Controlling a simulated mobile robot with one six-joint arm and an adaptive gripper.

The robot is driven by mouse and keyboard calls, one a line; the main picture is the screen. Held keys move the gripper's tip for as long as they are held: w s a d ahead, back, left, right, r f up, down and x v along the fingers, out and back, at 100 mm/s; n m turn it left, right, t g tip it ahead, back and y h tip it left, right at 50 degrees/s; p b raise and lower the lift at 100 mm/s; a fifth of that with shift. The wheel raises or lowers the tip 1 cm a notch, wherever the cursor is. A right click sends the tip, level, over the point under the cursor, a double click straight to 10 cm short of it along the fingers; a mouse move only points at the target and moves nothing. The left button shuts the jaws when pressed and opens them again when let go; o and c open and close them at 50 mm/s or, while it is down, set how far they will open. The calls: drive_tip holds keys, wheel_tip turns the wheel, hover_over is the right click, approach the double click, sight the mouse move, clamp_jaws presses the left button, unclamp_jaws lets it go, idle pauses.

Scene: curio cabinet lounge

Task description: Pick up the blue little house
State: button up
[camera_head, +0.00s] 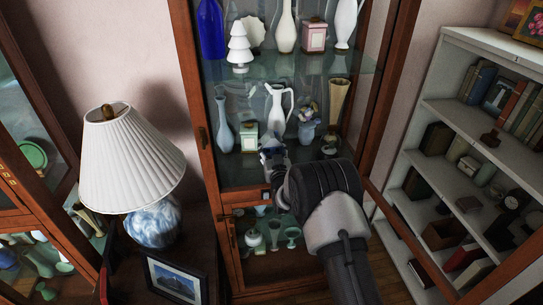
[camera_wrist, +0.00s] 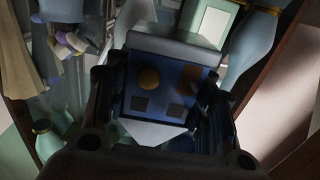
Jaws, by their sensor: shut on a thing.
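The blue little house (camera_wrist: 168,80) is in the middle of the wrist view. Its blue face has an orange-yellow round spot, a brown patch and two dark squares, with pale grey parts above and below. My gripper (camera_wrist: 162,97) has one dark finger on each side of it and is shut on it. In the head view the house (camera_head: 271,148) is small and partly hidden, at the end of my gripper (camera_head: 276,168), in front of the cabinet's middle shelf. I cannot tell if it touches the shelf.
Around the house stand a white pitcher (camera_head: 278,108), a blue vase (camera_head: 223,125), a pale green box (camera_head: 249,137) and a vase with flowers (camera_head: 307,127). A glass shelf (camera_head: 275,69) with more pieces is above. The wooden cabinet frame (camera_head: 197,120) bounds the opening at left.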

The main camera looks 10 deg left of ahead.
wheel_tip(320, 180, up, 15)
drive_tip(key=shift+f+p, duration=0.1)
drive_tip(key=shift+p, duration=1)
